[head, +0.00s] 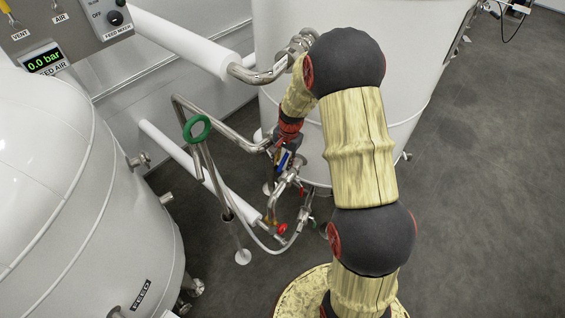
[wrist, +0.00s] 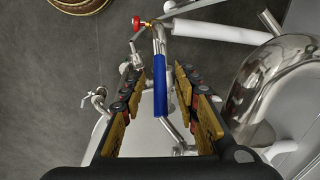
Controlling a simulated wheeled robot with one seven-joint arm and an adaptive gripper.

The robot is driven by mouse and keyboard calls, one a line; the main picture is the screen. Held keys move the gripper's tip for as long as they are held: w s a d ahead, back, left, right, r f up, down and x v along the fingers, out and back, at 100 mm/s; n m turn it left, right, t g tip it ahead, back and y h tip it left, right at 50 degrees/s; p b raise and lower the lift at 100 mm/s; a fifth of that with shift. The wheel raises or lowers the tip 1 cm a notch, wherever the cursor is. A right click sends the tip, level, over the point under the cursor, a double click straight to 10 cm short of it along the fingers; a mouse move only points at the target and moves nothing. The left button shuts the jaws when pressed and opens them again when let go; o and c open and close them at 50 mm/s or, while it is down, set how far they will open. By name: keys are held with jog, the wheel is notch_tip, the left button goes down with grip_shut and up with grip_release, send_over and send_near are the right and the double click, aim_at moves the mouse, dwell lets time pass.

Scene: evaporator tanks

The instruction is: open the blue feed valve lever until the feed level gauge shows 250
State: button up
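The blue feed valve lever (wrist: 159,85) stands in the wrist view between the two fingers of my gripper (wrist: 157,88). The fingers are apart, with a gap on each side of the lever, so my gripper is open around it and I see no contact. In the head view the blue lever (head: 284,160) shows as a small blue piece beside my gripper (head: 284,152), in front of the pipes by the large tank. My arm hides part of that area. The feed level gauge cannot be made out; a display (head: 44,61) at the upper left reads 0.0 bar.
A white tank labelled FEED (head: 70,190) fills the left. A larger white tank (head: 400,60) stands behind my arm. Steel pipes, a green handwheel (head: 197,129) and a red valve knob (head: 282,229) crowd the lever. The grey floor (head: 490,200) at right is clear.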

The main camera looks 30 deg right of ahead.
jog(key=shift+a+f, duration=0.1)
jog(key=shift+f, duration=0.55)
jog(key=c, duration=0.3)
jog(key=c, duration=0.4)
grip_shut()
